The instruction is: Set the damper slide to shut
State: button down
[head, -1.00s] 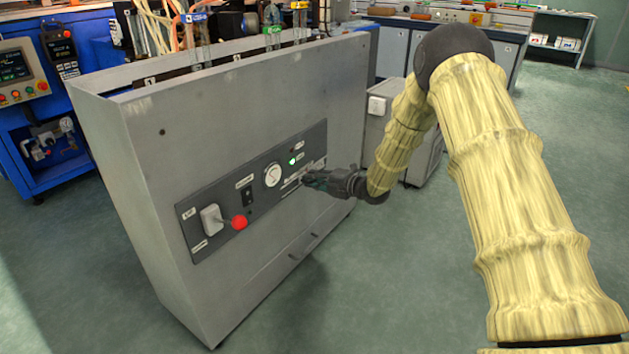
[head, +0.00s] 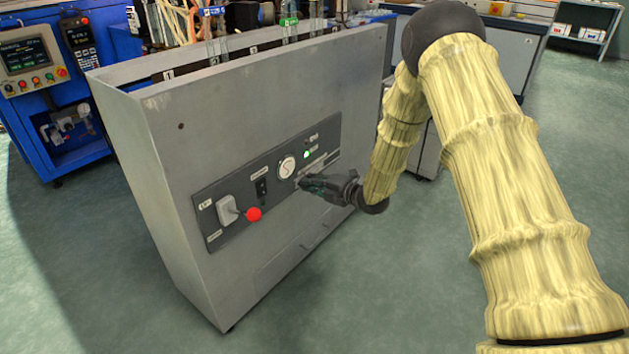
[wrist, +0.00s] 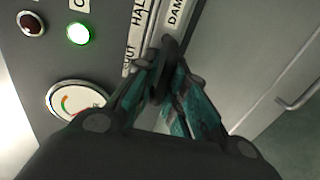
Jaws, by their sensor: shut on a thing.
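In the head view my gripper (head: 303,184) is at the front panel (head: 232,235) of the grey cabinet, just below and right of the round gauge. There the knob is hidden by the fingers. The slide's exact position along its slot cannot be told.
The gauge (head: 287,167) and lit green lamp (head: 306,155) are close to my gripper. A cabinet handle (wrist: 298,100) is at right in the wrist view. Floor in front is clear.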

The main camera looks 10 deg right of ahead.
jog(key=c, duration=1.6)
grip_release()
jog(key=shift+s+a+f, duration=0.15)
jog(key=shift+s+f, duration=0.2)
jog(key=shift+f, duration=0.2)
jog(key=shift+o, duration=0.3)
jog(key=shift+a, duration=0.1)
jog(key=shift+a+r, duration=0.2)
jog(key=shift+r, duration=0.05)
jog(key=v, duration=1.2)
jog(key=shift+w+d, duration=0.15)
jog(key=shift+d, duration=0.35)
